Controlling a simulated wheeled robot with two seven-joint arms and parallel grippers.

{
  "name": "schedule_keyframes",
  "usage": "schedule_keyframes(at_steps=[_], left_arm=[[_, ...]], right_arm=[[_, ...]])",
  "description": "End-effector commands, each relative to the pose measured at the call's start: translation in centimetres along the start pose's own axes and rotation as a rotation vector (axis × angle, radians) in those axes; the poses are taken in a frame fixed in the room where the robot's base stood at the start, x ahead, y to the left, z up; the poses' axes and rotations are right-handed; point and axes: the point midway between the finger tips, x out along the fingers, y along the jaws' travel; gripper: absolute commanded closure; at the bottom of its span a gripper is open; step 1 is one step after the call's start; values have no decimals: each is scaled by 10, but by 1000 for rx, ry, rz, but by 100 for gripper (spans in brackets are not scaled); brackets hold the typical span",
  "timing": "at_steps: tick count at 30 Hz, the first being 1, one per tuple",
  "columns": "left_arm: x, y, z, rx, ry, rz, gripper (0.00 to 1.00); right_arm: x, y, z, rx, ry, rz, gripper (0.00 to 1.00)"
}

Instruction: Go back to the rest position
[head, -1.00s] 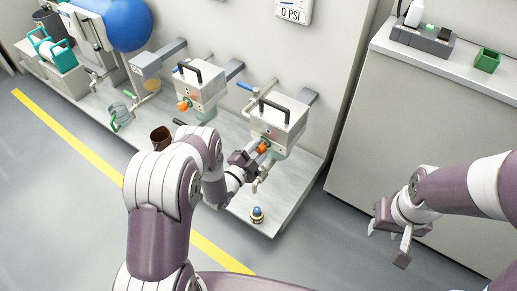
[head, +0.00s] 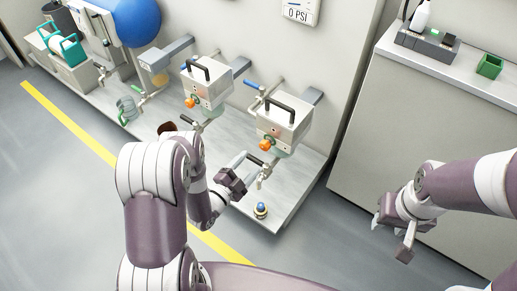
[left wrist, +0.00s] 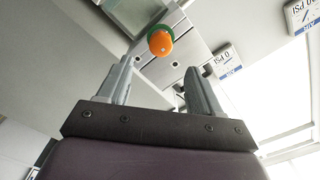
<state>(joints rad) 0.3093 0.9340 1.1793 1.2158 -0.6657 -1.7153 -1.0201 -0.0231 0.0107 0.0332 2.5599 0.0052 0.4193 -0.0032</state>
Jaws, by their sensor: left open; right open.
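My left gripper (head: 252,168) is just in front of the right-hand press box (head: 284,122), a grey box with a black handle and an orange knob (head: 267,145). In the left wrist view its two fingers (left wrist: 155,85) are apart with nothing between them. The orange knob with a green ring (left wrist: 160,41) shows beyond the fingertips, apart from them. My right gripper (head: 390,240) hangs open and empty at the right, over the floor before the grey cabinet.
A low metal bench (head: 275,217) carries a second press box (head: 206,85), a glass jug (head: 127,110), a brown cup (head: 167,129) and a small blue-topped button (head: 261,209). A grey cabinet (head: 395,125) stands right, with a green box (head: 489,66) on top. Floor in front is free.

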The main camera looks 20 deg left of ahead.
Motion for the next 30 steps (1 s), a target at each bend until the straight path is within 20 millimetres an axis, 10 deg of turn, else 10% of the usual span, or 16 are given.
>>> schedule_keyframes(at_steps=[7,24,30], left_arm=[[-36,0,0,-1,-1,-2,35],[-38,1,0,-14,0,0,35],[-72,76,54,-362,-410,350,35]], right_arm=[[-10,0,-1,0,0,0,57],[-9,0,-1,0,0,0,57],[-9,0,-1,0,0,0,57]])
